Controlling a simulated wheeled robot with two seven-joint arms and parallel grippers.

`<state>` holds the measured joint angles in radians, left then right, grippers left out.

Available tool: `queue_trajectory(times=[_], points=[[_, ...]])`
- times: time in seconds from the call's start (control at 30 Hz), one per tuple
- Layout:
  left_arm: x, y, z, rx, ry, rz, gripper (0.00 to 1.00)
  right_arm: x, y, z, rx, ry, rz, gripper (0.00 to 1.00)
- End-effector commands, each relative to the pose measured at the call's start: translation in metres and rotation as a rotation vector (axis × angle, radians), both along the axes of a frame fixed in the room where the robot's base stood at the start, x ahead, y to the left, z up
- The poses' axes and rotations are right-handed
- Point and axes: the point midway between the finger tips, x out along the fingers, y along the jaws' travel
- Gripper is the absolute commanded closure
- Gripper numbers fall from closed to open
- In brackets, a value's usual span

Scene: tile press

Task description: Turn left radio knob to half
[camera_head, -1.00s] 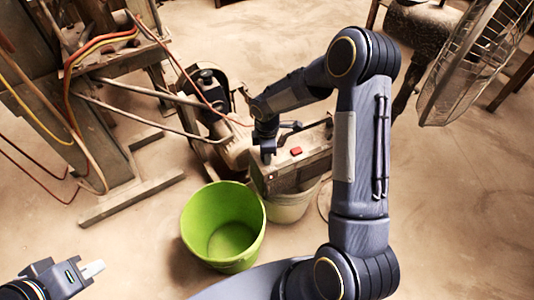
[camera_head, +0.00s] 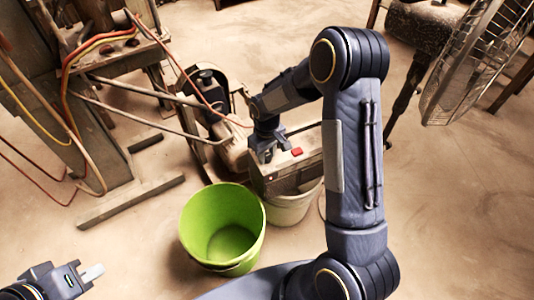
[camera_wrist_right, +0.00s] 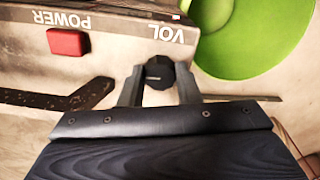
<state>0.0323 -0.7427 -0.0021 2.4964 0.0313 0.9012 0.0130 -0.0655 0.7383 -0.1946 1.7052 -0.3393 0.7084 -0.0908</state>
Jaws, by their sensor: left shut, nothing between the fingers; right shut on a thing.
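The radio (camera_head: 298,177) is a worn box standing on a pale bucket in the head view. Its face, labelled POWER and VOL, appears upside down in the right wrist view (camera_wrist_right: 110,18). A dark faceted knob (camera_wrist_right: 159,74) with a pale mark sits beside the VOL label. My right gripper (camera_wrist_right: 160,88) is shut on this knob, one finger on each side. In the head view my right gripper (camera_head: 268,154) is at the radio's left end, where its fingers hide the knob. My left gripper (camera_head: 93,272) is shut and empty at the lower left, far from the radio.
A red button (camera_head: 297,151) is on the radio near POWER. A green bucket (camera_head: 243,265) stands just in front, beside the pale bucket (camera_head: 290,211). Machinery with hoses (camera_head: 100,110) is at the left, a fan (camera_head: 478,65) at the upper right. Floor at lower right is clear.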

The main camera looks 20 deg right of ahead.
Motion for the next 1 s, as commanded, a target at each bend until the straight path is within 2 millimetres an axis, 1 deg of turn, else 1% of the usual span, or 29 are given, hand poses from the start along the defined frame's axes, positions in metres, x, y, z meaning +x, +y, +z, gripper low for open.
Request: queue_trajectory(times=[0.3,0.6,0.8,1.0], points=[[0.0000,0.0000,0.0012,0.000,0.000,0.000,1.00,0.0003,0.0009,0.0008,-0.001,-0.001,-0.301,0.93],[0.0000,0.0000,0.0052,0.000,0.000,0.000,1.00,0.0004,0.0012,0.0014,-0.001,-0.001,-0.566,0.93],[0.0000,0.0000,0.0079,0.000,0.000,0.000,1.00,0.0003,0.0012,0.0010,-0.001,0.000,-0.701,0.93],[0.0000,0.0000,0.0096,0.000,0.000,0.000,1.00,0.0005,0.0017,0.0008,-0.001,-0.001,-0.787,0.93]])
